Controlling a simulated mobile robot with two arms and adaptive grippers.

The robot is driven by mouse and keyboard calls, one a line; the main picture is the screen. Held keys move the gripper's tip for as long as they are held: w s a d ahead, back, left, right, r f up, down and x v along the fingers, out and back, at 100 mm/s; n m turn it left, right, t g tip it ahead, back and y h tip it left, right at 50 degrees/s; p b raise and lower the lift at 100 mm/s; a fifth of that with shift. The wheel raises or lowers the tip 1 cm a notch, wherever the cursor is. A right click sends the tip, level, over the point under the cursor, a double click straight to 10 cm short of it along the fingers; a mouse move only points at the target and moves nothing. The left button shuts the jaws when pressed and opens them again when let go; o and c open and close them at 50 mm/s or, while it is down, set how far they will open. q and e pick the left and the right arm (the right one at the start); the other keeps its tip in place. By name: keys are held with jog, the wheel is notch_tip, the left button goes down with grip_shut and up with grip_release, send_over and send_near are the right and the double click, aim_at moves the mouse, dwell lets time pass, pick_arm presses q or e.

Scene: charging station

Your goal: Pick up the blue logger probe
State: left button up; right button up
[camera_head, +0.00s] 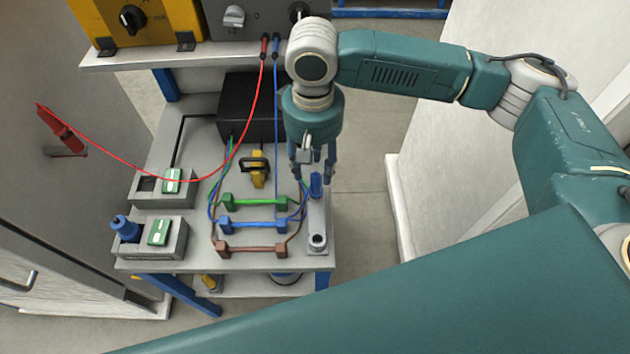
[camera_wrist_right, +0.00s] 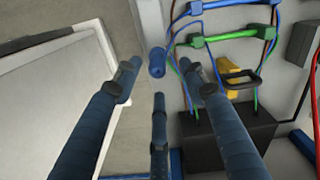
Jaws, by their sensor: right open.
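The blue logger probe (camera_head: 316,185) stands upright at a grey holder on the right edge of the bench, with a blue lead near it. It also shows in the right wrist view (camera_wrist_right: 156,63), end-on, just past the fingertips. My right gripper (camera_head: 313,174) points down directly above the probe. Its dark blue fingers are open around the line of the probe; it also shows in the right wrist view (camera_wrist_right: 160,82). I cannot tell whether any finger touches the probe. My left gripper is out of view.
Green, blue and brown bars (camera_head: 252,224) lie just left of the probe. A black box (camera_head: 250,105) stands behind. Two grey boxes (camera_head: 180,247) sit at the bench's left. Floor is free right of the bench.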

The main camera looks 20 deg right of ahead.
aim_at(316, 184)
notch_tip(316, 184, down, 2)
jog(key=f, duration=0.1)
jog(key=f+p, duration=0.1)
jog(key=f, duration=0.3)
jog(key=shift+d+p, duration=0.25)
jog(key=shift+p, duration=0.05)
jog(key=shift+f, duration=0.3)
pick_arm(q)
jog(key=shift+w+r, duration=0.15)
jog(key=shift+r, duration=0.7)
pick_arm(e)
jog(key=shift+c, duration=0.5)
grip_shut()
